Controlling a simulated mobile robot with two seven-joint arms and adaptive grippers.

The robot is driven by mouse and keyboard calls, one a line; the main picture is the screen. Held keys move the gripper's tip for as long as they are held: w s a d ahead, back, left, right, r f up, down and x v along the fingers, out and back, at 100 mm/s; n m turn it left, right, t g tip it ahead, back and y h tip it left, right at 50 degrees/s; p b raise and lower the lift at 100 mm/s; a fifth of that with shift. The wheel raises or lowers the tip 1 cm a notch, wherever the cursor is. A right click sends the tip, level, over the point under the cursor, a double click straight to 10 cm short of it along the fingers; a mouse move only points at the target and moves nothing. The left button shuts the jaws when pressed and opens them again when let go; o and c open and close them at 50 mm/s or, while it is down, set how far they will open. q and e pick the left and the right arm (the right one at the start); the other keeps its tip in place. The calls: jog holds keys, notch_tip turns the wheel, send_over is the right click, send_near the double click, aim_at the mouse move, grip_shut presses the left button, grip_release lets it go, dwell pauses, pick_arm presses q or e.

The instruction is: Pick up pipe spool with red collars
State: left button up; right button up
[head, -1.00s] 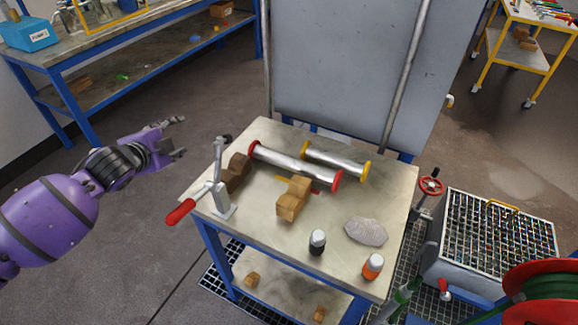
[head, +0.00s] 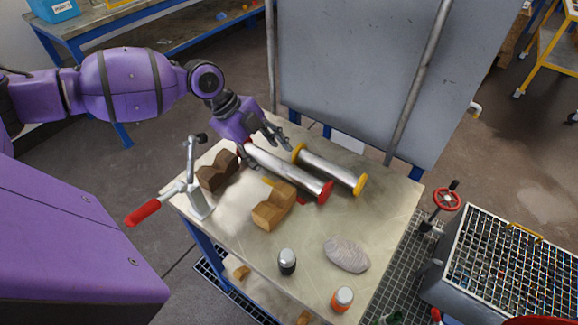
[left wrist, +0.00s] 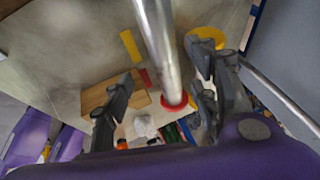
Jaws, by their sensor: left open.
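The pipe spool with red collars (head: 286,170) lies on the workbench, a silver tube with a red collar at each end. My left gripper (head: 266,148) is open at the spool's far-left end, and partly hides the collar there. In the left wrist view the silver tube (left wrist: 158,45) runs between the open fingers of my left gripper (left wrist: 160,98), with one red collar (left wrist: 174,101) beyond them. Whether the fingers touch the tube cannot be told. A similar spool with yellow collars (head: 330,170) lies just to its right. My right gripper is not in view.
The workbench (head: 385,215) also holds a dark wooden V-block (head: 217,172), a light wooden block (head: 273,207), a red-handled clamp (head: 195,195), a grey cloth (head: 346,254) and two small bottles (head: 287,261). A large grey panel (head: 350,80) stands behind.

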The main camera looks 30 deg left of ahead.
aim_at(282, 165)
pick_arm(q)
jog(key=x, duration=0.6)
jog(key=shift+w+d+r, duration=0.15)
jog(key=shift+w+d, duration=0.05)
jog(key=shift+w, duration=0.1)
grip_shut()
jog(key=shift+w+r, duration=0.1)
